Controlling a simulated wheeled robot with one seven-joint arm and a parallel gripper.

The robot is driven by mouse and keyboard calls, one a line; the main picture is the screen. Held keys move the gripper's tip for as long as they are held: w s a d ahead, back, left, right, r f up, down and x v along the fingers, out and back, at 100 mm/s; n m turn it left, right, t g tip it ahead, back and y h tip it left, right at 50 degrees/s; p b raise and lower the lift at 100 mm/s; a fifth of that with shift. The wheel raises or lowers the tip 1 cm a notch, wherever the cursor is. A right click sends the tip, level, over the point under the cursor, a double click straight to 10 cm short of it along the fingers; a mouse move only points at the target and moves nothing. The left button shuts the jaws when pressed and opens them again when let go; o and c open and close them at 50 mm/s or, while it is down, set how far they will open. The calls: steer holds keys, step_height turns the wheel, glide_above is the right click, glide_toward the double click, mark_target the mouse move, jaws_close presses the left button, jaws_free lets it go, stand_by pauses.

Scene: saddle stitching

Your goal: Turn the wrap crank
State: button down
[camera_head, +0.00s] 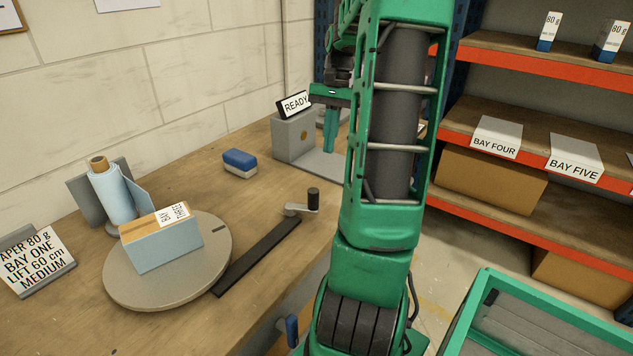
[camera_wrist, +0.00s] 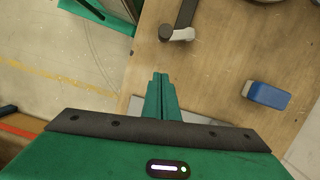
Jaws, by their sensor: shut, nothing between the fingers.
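The wrap crank stands on the wooden bench, with a black upright knob (camera_head: 313,196) on a short grey arm (camera_head: 298,209). A long black bar runs from it to the round turntable (camera_head: 120,290). A box with a pale blue wrap (camera_head: 165,247) and a white label sits on the turntable. In the wrist view the crank's black knob (camera_wrist: 187,12) and grey arm (camera_wrist: 178,34) are at the top, beyond my fingertips. My gripper (camera_head: 333,148) is shut and empty, near the grey device at the bench's back; its closed fingers also show in the wrist view (camera_wrist: 160,80).
A grey device (camera_head: 296,137) with a READY sign (camera_head: 294,104) stands at the back. A blue and white block (camera_head: 240,162) lies mid-bench. A pale blue film roll (camera_head: 112,195) stands behind the turntable. Shelves (camera_head: 560,68) and a green-framed cart (camera_head: 545,315) are at right.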

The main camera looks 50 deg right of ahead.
steer(key=s+a+f, duration=0.1)
steer(key=a+f, duration=0.4)
steer(key=f, duration=0.4)
steer(key=shift+s+a+f, duration=0.25)
steer(key=shift+a+f, duration=0.05)
steer(key=shift+a, duration=0.1)
steer(key=shift+d, duration=0.1)
